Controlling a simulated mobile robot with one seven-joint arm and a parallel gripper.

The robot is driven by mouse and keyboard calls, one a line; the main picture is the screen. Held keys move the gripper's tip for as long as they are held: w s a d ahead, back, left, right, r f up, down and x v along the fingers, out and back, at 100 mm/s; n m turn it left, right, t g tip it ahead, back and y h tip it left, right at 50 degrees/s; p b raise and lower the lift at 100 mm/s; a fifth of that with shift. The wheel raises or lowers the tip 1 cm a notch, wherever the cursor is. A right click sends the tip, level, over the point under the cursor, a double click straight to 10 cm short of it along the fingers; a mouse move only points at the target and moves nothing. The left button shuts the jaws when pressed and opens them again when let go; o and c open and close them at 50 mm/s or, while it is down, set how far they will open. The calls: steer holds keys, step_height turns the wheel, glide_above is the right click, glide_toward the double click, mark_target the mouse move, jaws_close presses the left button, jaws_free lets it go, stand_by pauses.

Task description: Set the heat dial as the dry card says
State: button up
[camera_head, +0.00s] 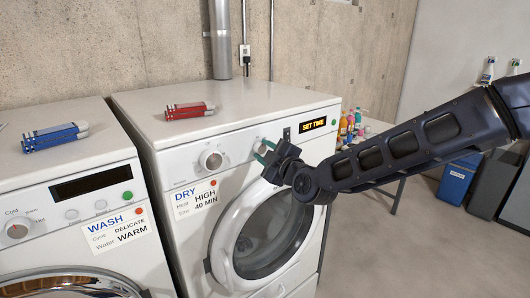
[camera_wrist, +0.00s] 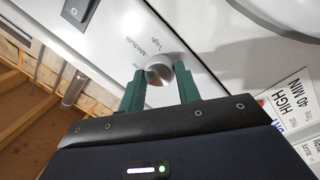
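The silver heat dial (camera_wrist: 158,71) sits on the dryer's white front panel, with the printed words Medium and High beside it and another label partly hidden. My gripper (camera_wrist: 160,78) has one green finger on each side of the dial, both close against it. In the head view my gripper (camera_head: 266,151) is at the dryer's right-hand dial and partly covers it. The dry card (camera_head: 196,197) reads heat HIGH, 40 MIN. Which way the dial points is not clear.
Another dial (camera_head: 212,160) is on the dryer panel's left. The dryer display (camera_head: 312,125) reads SET TIME. A washer (camera_head: 70,205) with its own wash card (camera_head: 118,230) stands at left. A red tool (camera_head: 189,110) lies on the dryer, a blue one (camera_head: 55,136) on the washer.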

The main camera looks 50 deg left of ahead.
steer(key=shift+m, duration=0.3)
steer(key=m, duration=0.3)
steer(key=shift+r+m, duration=0.1)
steer(key=shift+m, duration=0.2)
steer(key=m, duration=0.3)
steer(key=shift+g+h, duration=0.3)
steer(key=shift+g, duration=0.1)
steer(key=m, duration=0.3)
steer(key=shift+w+m, duration=0.15)
steer(key=shift+m, duration=0.15)
steer(key=m, duration=0.3)
steer(key=shift+w+r+g, duration=0.1)
steer(key=shift+g, duration=0.3)
steer(key=m, duration=0.5)
steer(key=shift+g, duration=0.4)
steer(key=m+g, duration=0.1)
steer(key=m, duration=0.5)
